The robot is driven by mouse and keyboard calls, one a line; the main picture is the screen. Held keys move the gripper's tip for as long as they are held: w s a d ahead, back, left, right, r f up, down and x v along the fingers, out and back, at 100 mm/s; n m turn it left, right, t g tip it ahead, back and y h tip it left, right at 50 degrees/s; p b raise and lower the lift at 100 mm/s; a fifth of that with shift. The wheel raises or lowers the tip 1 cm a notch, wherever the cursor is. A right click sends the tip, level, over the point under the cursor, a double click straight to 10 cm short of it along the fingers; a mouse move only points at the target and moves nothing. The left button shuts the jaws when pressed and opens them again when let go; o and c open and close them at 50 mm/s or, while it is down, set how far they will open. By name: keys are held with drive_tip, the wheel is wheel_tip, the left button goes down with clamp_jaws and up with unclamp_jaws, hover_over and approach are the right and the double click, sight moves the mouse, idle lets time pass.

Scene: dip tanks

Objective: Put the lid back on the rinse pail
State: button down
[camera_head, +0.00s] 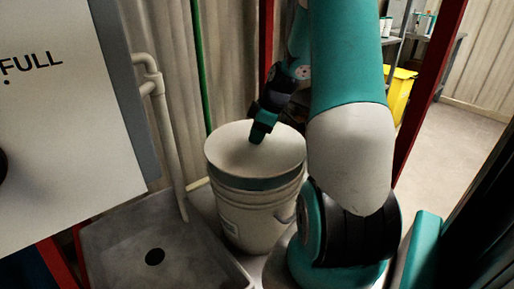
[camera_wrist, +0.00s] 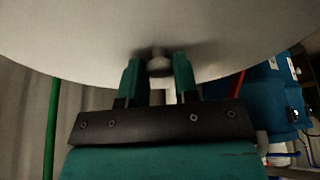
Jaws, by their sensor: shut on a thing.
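The rinse pail (camera_head: 258,222) is a white bucket standing upright beside the sink basin in the head view. Its pale round lid (camera_head: 230,150) covers the pail's mouth, with a dark teal band showing just below the lid's edge. I cannot tell whether the lid is fully seated or slightly above the rim. My gripper (camera_head: 257,136) comes down onto the middle of the lid. In the wrist view my two teal fingers (camera_wrist: 158,78) are closed on the lid's small round knob (camera_wrist: 159,64). The lid (camera_wrist: 80,35) fills the top of that view.
A grey sink basin (camera_head: 115,250) with a dark drain lies left of the pail. A white pipe (camera_head: 168,135) and a large panel (camera_head: 60,110) stand at the left. A corrugated wall is close behind. Open floor (camera_head: 455,140) and a yellow bin (camera_head: 399,95) are to the right.

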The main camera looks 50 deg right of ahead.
sight(257, 147)
drive_tip(key=shift+f+b, duration=0.3)
drive_tip(key=shift+f, duration=1.75)
drive_tip(key=shift+f+b, duration=0.35)
drive_tip(key=shift+f, duration=0.1)
drive_tip(key=c, duration=0.9)
unclamp_jaws()
drive_tip(key=shift+r, duration=0.1)
drive_tip(key=shift+o, duration=0.2)
drive_tip(key=p+v, duration=0.2)
drive_tip(key=v, duration=1)
drive_tip(key=shift+r, duration=0.4)
